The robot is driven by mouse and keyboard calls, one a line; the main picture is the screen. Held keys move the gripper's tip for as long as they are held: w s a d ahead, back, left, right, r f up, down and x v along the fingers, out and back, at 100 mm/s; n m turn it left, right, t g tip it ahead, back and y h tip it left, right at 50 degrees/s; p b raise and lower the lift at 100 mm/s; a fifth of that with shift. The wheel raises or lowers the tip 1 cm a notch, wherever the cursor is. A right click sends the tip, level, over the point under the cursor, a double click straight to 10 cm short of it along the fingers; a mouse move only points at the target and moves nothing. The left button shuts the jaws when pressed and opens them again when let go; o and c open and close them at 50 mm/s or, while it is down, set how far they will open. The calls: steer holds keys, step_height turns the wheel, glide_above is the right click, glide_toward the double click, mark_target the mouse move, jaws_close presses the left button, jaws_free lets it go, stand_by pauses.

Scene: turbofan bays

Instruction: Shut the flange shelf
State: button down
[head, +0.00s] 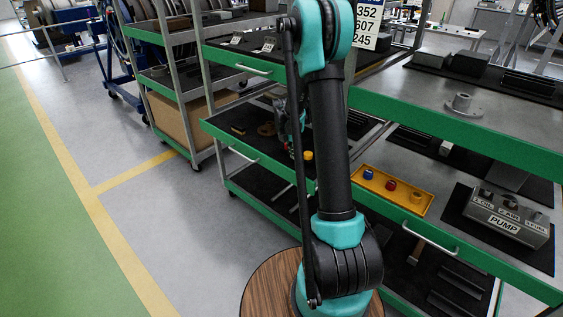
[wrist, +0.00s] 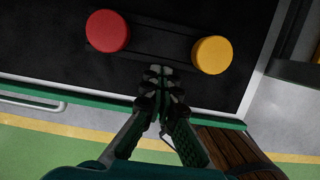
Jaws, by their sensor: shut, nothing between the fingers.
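In the head view a green-edged shelf (head: 222,131) sticks out from the middle rack, with a bar handle (head: 243,155) on its front. A grey flange (head: 461,103) stands on the upper right shelf (head: 440,115); I cannot tell for sure which is the flange shelf. My gripper (wrist: 158,75) is shut and empty. In the wrist view it is over a shelf's black mat, between a red cap (wrist: 107,31) and a yellow cap (wrist: 212,55). My arm partly hides the middle shelf in the head view.
A lower right shelf with a handle (head: 430,238) sticks out, carrying a yellow tray (head: 372,193) and a pump block (head: 507,219). Another shelf (head: 231,57) is above the middle one. Grey floor (head: 165,215) at left is clear.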

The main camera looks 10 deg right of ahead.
mark_target(301, 151)
steer(key=shift+w+d, duration=0.8)
steer(key=shift+d, duration=0.3)
steer(key=shift+w+d, duration=0.75)
steer(key=shift+d, duration=0.3)
